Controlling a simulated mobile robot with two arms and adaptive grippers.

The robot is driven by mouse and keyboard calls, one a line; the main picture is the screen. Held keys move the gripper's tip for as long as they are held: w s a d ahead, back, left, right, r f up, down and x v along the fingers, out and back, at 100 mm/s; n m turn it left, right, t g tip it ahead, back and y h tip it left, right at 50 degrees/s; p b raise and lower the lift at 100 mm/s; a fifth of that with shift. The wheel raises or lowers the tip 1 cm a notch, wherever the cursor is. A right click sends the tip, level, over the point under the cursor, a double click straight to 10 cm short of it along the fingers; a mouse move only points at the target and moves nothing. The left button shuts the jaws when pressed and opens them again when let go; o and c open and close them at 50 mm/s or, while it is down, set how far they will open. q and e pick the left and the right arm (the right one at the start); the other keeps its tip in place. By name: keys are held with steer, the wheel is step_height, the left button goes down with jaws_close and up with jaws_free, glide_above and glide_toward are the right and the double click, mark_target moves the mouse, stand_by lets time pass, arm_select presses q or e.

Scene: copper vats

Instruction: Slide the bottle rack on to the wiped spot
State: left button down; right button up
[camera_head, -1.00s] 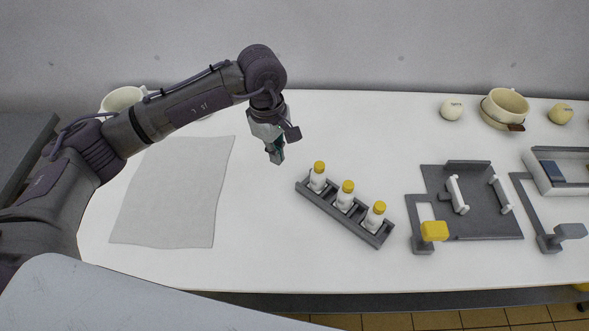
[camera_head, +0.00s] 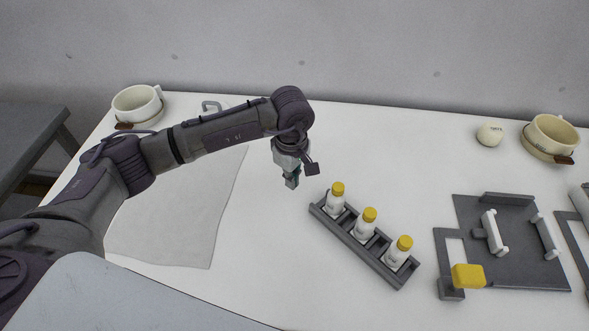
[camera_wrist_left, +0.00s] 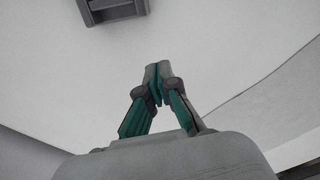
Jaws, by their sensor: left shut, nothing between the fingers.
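The dark grey bottle rack (camera_head: 343,235) lies slantwise on the white table and holds three white bottles with yellow caps; one bottle (camera_head: 367,227) stands in the middle. A flat, light grey patch (camera_head: 185,215) lies left of the rack, partly hidden by my left arm; I cannot tell if it is the wiped spot or a cloth. My left gripper (camera_head: 291,183) is shut and empty, just beyond the rack's far left end and apart from it. In the left wrist view the shut fingers (camera_wrist_left: 157,72) point toward bare table, with a dark grey end of the rack (camera_wrist_left: 112,12) at the top.
A grey fixture plate (camera_head: 505,250) with white holders and a yellow block (camera_head: 467,276) lie to the right. Cream cups stand at the back left (camera_head: 138,105) and back right (camera_head: 552,135), with a round cream object (camera_head: 489,134). Table between patch and rack is clear.

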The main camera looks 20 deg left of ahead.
mark_target(316, 207)
arm_select(q)
step_height(316, 207, down, 4)
steer(key=shift+f+p, duration=0.1)
steer(key=shift+p, duration=0.25)
steer(key=d, duration=0.1)
steer(key=p, duration=0.1)
steer(key=s+d, duration=0.1)
steer(key=shift+d+f+p, duration=0.3)
steer(key=shift+d+f, duration=0.05)
steer(key=shift+s+d+f, duration=0.1)
steer(key=shift+s+d, duration=0.05)
steer(key=shift+d, duration=0.4)
steer(key=d, duration=0.1)
steer(key=s+d+b, duration=0.1)
steer(key=d, duration=0.1)
steer(key=shift+s+f, duration=0.1)
steer(key=shift+d, duration=0.15)
